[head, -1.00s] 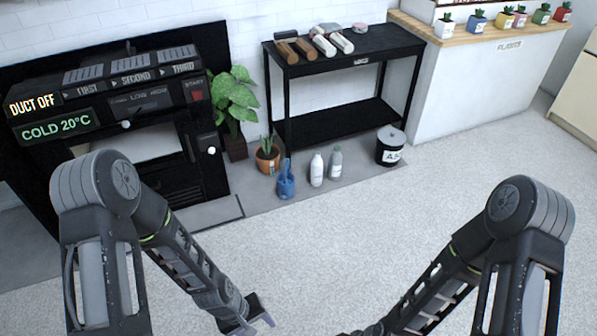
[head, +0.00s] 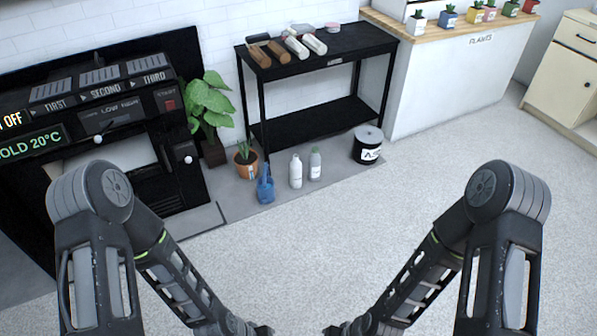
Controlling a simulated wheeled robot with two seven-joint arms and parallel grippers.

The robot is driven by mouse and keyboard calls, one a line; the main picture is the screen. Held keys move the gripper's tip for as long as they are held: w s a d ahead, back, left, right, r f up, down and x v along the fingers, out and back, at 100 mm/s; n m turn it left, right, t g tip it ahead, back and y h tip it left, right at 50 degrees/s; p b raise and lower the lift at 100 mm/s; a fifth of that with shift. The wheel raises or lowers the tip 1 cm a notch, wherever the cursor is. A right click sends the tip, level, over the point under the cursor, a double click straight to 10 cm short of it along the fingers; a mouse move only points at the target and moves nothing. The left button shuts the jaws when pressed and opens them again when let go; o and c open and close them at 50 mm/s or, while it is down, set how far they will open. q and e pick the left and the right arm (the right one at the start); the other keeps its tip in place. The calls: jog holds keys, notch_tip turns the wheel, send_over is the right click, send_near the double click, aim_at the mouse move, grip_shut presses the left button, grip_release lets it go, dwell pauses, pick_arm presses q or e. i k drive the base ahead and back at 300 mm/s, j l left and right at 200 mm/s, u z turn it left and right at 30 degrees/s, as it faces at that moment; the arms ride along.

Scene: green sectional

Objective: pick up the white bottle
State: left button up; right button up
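The white bottle (head: 296,172) stands upright on the grey floor strip in front of the black shelf table. A greyish bottle with a white label (head: 315,165) stands close to its right. My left gripper (head: 262,330) and my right gripper (head: 332,330) are at the bottom edge of the head view, well nearer to me than the bottles and apart from them. Both are partly cut off, so their finger openings cannot be made out. I see nothing held in either.
A blue watering can (head: 265,186) and a potted plant (head: 246,160) stand left of the bottles. A dark bucket (head: 367,146) stands to the right. The black table (head: 262,82) rises behind, an oven-like machine (head: 110,125) at left. The pale floor in front is clear.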

aim_at(296, 165)
jog(key=i+l+z, duration=0.1)
jog(key=i+l, duration=0.2)
jog(key=i, duration=0.7)
jog(key=i+l+z, duration=0.1)
jog(key=i+l, duration=0.15)
jog(key=i, duration=0.75)
jog(key=i+l+z, duration=0.15)
jog(key=i, duration=0.85)
